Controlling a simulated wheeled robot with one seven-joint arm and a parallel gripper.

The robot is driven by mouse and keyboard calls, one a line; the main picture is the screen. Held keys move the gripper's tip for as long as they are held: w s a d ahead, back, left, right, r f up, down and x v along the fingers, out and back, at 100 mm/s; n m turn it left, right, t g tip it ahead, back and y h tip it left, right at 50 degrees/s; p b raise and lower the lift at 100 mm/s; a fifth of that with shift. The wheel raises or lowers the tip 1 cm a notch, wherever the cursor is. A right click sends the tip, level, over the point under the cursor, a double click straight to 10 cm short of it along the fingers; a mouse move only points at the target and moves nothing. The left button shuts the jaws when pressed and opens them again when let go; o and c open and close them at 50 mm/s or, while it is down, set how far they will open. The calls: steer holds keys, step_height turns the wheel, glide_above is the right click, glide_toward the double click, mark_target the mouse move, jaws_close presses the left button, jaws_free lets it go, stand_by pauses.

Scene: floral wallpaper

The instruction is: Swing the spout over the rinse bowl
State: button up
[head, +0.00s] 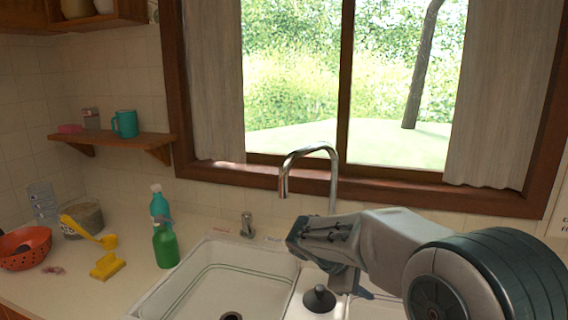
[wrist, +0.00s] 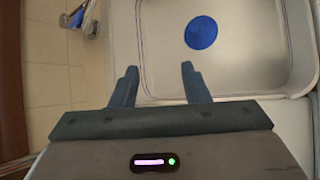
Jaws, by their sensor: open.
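The chrome spout (head: 310,150) rises behind the sink, in front of the window, in the head view. It arches to the left and its outlet hangs down on that side; my arm hides its base. The left sink bowl (head: 205,290) has striped walls and a dark drain. The right bowl (head: 362,291) is mostly hidden by my arm. I cannot tell which is the rinse bowl. My gripper (wrist: 158,68) is open and empty in the wrist view, apart from the spout. A bowl with a blue disc (wrist: 201,33) lies beyond its fingers.
A black-knobbed item (head: 319,298) stands near the sink divider. A green bottle (head: 165,245), a yellow tool (head: 105,260), and an orange colander (head: 25,248) stand on the left counter. A small chrome fitting (head: 248,225) stands behind the left bowl. A shelf (head: 120,142) hangs at left.

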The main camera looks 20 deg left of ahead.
steer(key=s+a+r+n+t+p, duration=0.1)
steer(key=a+r+n+t+p, duration=0.3)
steer(key=a+r+n+t, duration=0.55)
steer(key=n+t+y+p, duration=0.2)
steer(key=n+t+y, duration=0.1)
steer(key=n, duration=0.5)
glide_toward(281, 181)
steer(key=p+x, duration=0.3)
steer(key=x, duration=0.8)
steer(key=shift+w+p, duration=0.15)
steer(key=shift+p, duration=0.25)
jaws_close()
